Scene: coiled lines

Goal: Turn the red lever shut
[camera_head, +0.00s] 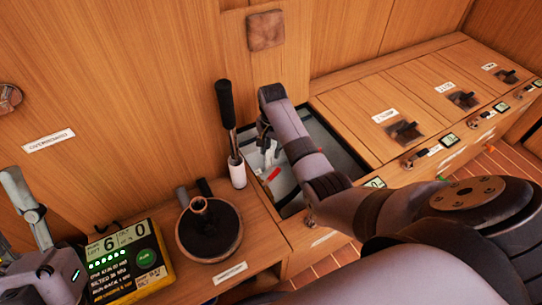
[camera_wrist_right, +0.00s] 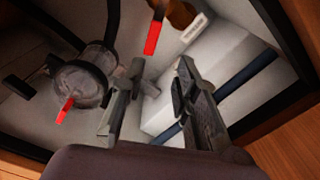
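A red lever (camera_head: 273,174) shows inside the open compartment in the head view. In the right wrist view there are two red handles: one (camera_wrist_right: 153,38) beyond the fingertips at a brown fitting, and one (camera_wrist_right: 66,110) on a round grey fitting (camera_wrist_right: 82,84) at left. I cannot tell which is the lever in the head view. My right gripper (camera_wrist_right: 152,88) reaches down into the compartment with its fingers apart and nothing between them. In the head view my arm partly covers it. Grey parts of what seems my left gripper (camera_head: 34,214) show at the left edge; its fingertips are unclear.
The compartment has a dark rim (camera_head: 345,148). A white pipe or box (camera_wrist_right: 205,75) lies inside on the right. A black-handled tool (camera_head: 227,105), a round dark coil (camera_head: 209,230) and a yellow-black display box (camera_head: 122,262) stand left of it. Closed lids with latches (camera_head: 404,131) lie right.

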